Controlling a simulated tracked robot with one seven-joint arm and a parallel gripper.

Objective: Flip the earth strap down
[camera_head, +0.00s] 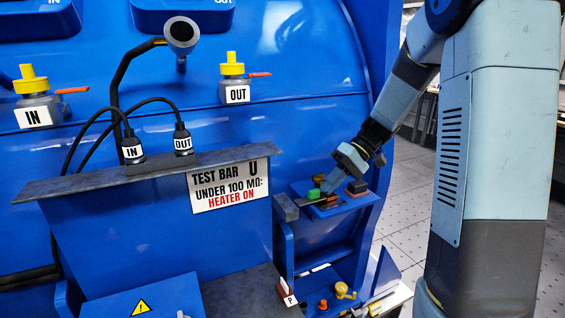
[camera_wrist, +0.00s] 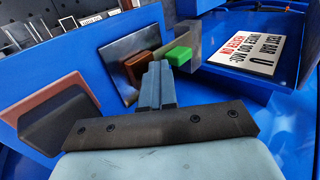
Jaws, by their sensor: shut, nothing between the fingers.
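On a small blue shelf sits a dark metal plate (camera_head: 332,207), which also shows in the wrist view (camera_wrist: 112,60). On or beside it are a green block (camera_head: 313,195) and a brown block (camera_head: 329,202). I cannot tell for sure which of these belongs to the earth strap. My gripper (camera_head: 324,187) is shut and empty, and its tips are close to both blocks. In the wrist view the shut fingers (camera_wrist: 158,70) point between the green block (camera_wrist: 179,55) on the right and the brown block (camera_wrist: 138,70) on the left. Contact is unclear.
A grey bar (camera_head: 285,206) stands at the shelf's left end. A reddish block with a dark face (camera_head: 357,187) is at the right. The TEST BAR sign (camera_head: 228,187) hangs left of the shelf. Yellow and red parts (camera_head: 343,291) lie below.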

